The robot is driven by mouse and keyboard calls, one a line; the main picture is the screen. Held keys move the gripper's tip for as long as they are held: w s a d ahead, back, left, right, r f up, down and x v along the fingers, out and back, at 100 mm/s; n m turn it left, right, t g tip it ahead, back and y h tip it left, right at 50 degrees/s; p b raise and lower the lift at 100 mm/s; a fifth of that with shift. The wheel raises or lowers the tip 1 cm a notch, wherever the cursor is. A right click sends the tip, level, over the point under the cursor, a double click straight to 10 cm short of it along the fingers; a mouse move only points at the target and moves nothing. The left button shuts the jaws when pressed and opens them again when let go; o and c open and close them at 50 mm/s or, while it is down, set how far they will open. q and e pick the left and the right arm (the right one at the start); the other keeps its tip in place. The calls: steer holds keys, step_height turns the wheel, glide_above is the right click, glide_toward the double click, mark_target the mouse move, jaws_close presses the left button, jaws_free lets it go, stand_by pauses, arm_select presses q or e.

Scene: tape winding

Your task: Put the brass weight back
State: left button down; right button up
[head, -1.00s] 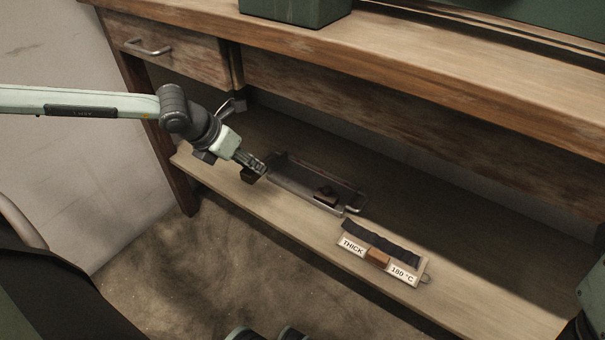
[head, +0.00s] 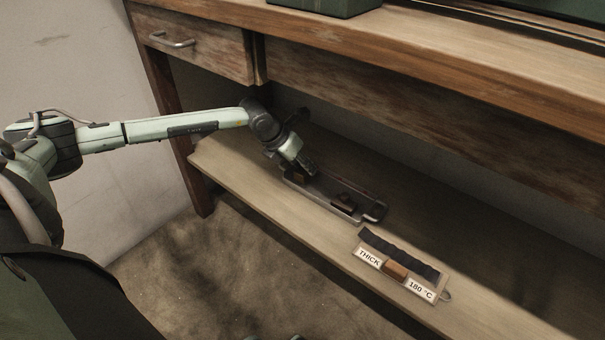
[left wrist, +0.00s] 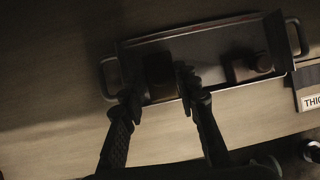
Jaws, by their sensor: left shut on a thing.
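My left gripper (head: 306,171) is shut on a small dark brown block, the brass weight (head: 299,177), at the left end of a dark metal tray (head: 325,208). In the left wrist view the weight (left wrist: 158,70) shows as a dark block between the two fingers (left wrist: 160,92), over the tray's left half. The light is too dim to show brass colour or whether the weight touches the tray floor. A second dark block with a round knob (left wrist: 250,66) sits in the tray's right half. My right gripper is out of view.
The tray stands on a low wooden shelf (head: 240,165) under a workbench (head: 430,70). To its right lies a holder with dark strips, a brown block and labels "THICK" and "180 °C" (head: 396,270). The shelf's front edge is close to the tray.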

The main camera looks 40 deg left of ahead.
arm_select(q)
steer(key=shift+f+b, duration=0.4)
steer(key=shift+f, duration=1)
steer(key=c, duration=1.1)
jaws_free()
steer(key=shift+c, duration=0.2)
steer(key=shift+r, duration=0.1)
